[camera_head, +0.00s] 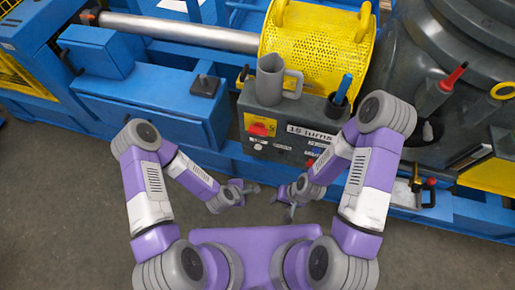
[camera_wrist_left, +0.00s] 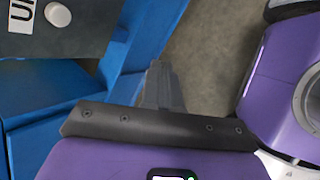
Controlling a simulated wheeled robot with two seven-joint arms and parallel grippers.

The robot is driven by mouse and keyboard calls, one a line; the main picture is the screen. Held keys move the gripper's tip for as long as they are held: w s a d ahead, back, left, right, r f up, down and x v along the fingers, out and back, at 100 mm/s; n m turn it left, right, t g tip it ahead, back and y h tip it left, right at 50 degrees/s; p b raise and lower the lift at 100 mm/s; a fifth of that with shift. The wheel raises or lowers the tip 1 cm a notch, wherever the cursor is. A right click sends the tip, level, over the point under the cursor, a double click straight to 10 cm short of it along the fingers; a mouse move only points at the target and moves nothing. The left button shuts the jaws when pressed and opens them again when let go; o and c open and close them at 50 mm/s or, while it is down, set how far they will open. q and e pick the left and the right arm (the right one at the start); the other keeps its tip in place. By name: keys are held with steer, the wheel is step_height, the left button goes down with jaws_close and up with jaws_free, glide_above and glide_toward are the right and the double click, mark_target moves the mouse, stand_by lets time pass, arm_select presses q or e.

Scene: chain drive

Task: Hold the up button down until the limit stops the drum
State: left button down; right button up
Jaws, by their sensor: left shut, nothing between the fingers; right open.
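The grey control box (camera_head: 280,117) stands in front of the yellow perforated drum cover (camera_head: 315,48). Its face carries a red switch on a yellow plate (camera_head: 260,127), a "15 turns" label (camera_head: 310,134) and small buttons too small to read. In the left wrist view a round white button (camera_wrist_left: 57,14) sits on a dark panel beside a partly cut-off label starting with "U" (camera_wrist_left: 20,15). My left gripper (camera_head: 250,187) is shut and empty below the box, apart from it; its fingers (camera_wrist_left: 163,85) point away from the button. My right gripper (camera_head: 291,207) is open and empty, lower right of the left one.
A grey mug (camera_head: 273,80) and a dark cup with a blue-handled item (camera_head: 343,92) stand on the box. Blue machine frame (camera_head: 170,122) runs along the front. A dark machine with red and yellow handles (camera_head: 455,75) is at right. The floor (camera_head: 60,200) is clear.

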mark_target(258, 147)
arm_select(q)
steer(key=w+n+t+y, duration=0.1)
steer(key=n, duration=0.6)
steer(key=w+d+n+t+y, duration=0.1)
steer(key=w+n+y, duration=0.1)
steer(key=n, duration=0.6)
steer(key=w+n+t+y, duration=0.1)
steer(key=n+t, duration=0.1)
steer(key=n, duration=0.5)
steer(key=shift+w+d+n+y, duration=0.15)
steer(key=shift+w+n+y, duration=0.15)
steer(key=shift+w, duration=0.05)
steer(key=shift+w, duration=0.1)
steer(key=w+d+b, duration=0.2)
steer(key=w, duration=0.6)
steer(key=shift+d+b, duration=0.35)
steer(key=shift+d, duration=0.05)
steer(key=shift+w, duration=0.15)
steer(key=shift+w+d, duration=0.1)
steer(key=shift+w, duration=0.25)
steer(key=shift+w+d, duration=0.15)
steer(key=shift+w, duration=0.35)
stand_by(3.2)
